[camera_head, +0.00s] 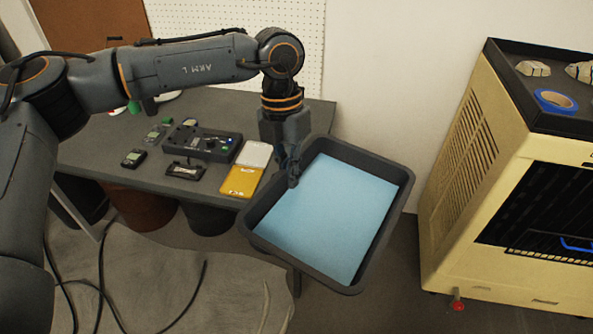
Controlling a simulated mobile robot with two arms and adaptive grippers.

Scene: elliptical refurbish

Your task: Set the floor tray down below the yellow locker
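The floor tray (378,256), dark grey with a light blue bottom, is in the middle, beside the right end of the table and overlapping its edge in the picture. My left gripper (291,178) points down at the tray's upper left rim and appears shut on it; the fingertips are small and partly hidden. The tray looks raised off the floor and turned at an angle. The yellow locker (462,170), a pale yellow cabinet with side vents and a dark open front, stands at the right, apart from the tray. My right gripper is out of view.
A grey table (230,105) at the left holds a dark device (203,142), small parts and a yellow card (242,181). Blue tape (556,101) lies on the locker's top. Bins and cables are under and before the table. Floor (390,305) shows between tray and locker.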

